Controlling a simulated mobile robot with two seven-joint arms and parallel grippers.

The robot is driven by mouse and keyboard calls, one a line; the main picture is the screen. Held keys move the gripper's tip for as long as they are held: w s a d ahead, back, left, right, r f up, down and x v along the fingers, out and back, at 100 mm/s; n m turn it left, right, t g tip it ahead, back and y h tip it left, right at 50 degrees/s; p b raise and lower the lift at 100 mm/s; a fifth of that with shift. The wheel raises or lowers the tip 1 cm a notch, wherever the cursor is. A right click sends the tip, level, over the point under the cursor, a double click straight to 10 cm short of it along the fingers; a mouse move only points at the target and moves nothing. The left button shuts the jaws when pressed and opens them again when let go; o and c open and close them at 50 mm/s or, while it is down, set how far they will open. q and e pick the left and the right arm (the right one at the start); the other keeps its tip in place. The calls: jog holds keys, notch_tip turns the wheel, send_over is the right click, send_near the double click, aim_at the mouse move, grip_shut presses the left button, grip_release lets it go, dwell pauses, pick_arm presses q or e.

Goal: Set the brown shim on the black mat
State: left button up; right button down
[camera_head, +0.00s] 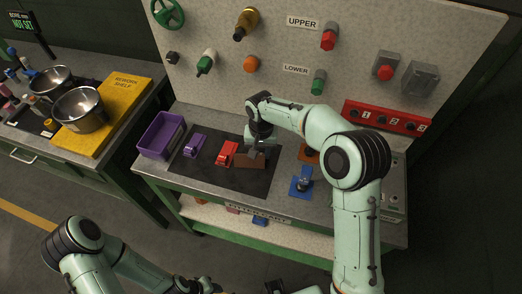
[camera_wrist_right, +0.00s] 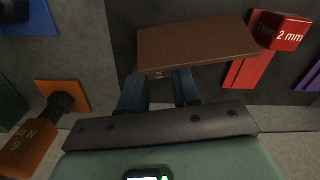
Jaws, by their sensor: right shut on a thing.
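The brown shim (camera_head: 252,160) is a flat brown block over the right part of the black mat (camera_head: 225,182). In the right wrist view the brown shim (camera_wrist_right: 195,45) sits between the blue fingertips. My right gripper (camera_wrist_right: 160,85) is shut on it. In the head view the gripper (camera_head: 259,145) comes down from above, and its wrist hides part of the view. I cannot tell whether the shim touches the mat or hangs just above it. My left arm is low in the head view; its fingers are not clearly visible.
A red block (camera_head: 228,153), labelled 2 mm in the wrist view (camera_wrist_right: 284,31), is close beside the shim. A purple block (camera_head: 195,144) is farther left, near a purple bin (camera_head: 162,135). A blue square (camera_head: 301,181) lies right of the mat. The mat's front is clear.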

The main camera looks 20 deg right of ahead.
jog(key=shift+f, duration=0.2)
jog(key=c, duration=0.8)
grip_release()
pick_arm(q)
jog(key=shift+f, duration=0.1)
pick_arm(e)
jog(key=shift+r, duration=0.1)
pick_arm(q)
jog(key=shift+w+r+p, duration=0.65)
jog(key=shift+r+p, duration=0.15)
jog(key=shift+r, duration=0.2)
pick_arm(e)
notch_tip(320, 180, up, 12)
jog(key=shift+r, duration=0.15)
pick_arm(q)
jog(key=shift+s, duration=0.1)
